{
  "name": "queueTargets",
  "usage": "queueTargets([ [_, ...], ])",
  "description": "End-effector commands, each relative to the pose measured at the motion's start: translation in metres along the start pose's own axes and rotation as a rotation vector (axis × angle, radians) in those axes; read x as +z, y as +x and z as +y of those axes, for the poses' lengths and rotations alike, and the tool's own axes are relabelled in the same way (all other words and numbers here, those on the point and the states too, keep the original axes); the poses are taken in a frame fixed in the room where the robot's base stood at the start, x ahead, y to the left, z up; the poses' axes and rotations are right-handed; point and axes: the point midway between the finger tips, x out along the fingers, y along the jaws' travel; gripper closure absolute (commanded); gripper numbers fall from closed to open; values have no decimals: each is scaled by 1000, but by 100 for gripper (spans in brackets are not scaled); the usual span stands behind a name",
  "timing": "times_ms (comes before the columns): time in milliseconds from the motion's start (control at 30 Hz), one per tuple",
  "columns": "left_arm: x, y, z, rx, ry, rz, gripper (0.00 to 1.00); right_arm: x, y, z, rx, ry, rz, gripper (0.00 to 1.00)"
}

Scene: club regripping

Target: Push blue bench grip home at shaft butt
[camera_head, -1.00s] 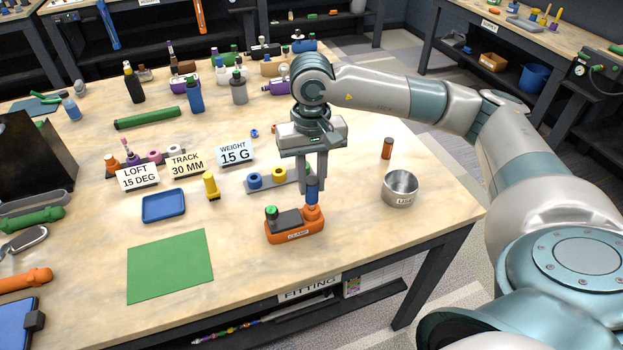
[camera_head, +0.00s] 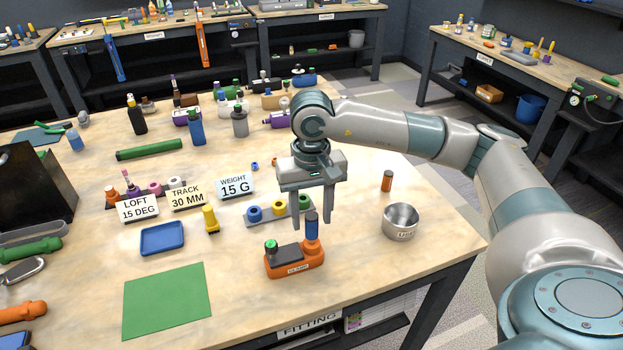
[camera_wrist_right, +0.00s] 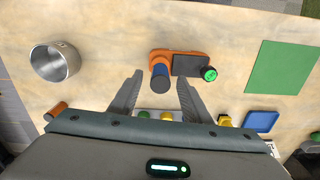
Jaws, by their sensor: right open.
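The blue grip (camera_head: 312,226) stands upright in the round holder at the right end of the orange clamp (camera_head: 294,263) on the bench. No bare shaft shows between the grip and the clamp. In the right wrist view the blue grip (camera_wrist_right: 160,78) shows beyond and between the spread fingers. My right gripper (camera_head: 311,222) is open and empty, pointing down, with its fingers apart from the grip. It also shows open in the right wrist view (camera_wrist_right: 158,82). My left gripper is not in view.
A rack (camera_head: 279,217) with blue, yellow and green rings stands just behind the clamp. A metal cup (camera_head: 400,221) and a small orange cylinder (camera_head: 387,180) are to the right. A green mat (camera_head: 167,300) and blue tray (camera_head: 163,239) lie left. Bench space in front of the clamp is clear.

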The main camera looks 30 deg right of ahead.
Motion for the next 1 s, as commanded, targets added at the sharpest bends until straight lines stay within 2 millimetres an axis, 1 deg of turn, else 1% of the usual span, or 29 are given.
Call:
queueTargets([
  [167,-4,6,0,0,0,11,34,-1,-16,-1,-2,-1,4,56],
  [267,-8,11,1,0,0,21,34,-1,-32,-1,-3,-1,5,56],
  [300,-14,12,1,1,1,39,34,-1,-39,-1,-4,0,6,56],
  [400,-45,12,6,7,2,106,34,-1,-58,-1,-4,-2,6,56],
  [500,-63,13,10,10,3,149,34,-1,-79,-1,-3,0,6,56],
  [700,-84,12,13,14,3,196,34,0,-114,0,-2,-1,5,56],
  [1000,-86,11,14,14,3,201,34,-1,-149,0,-1,1,4,56],
])
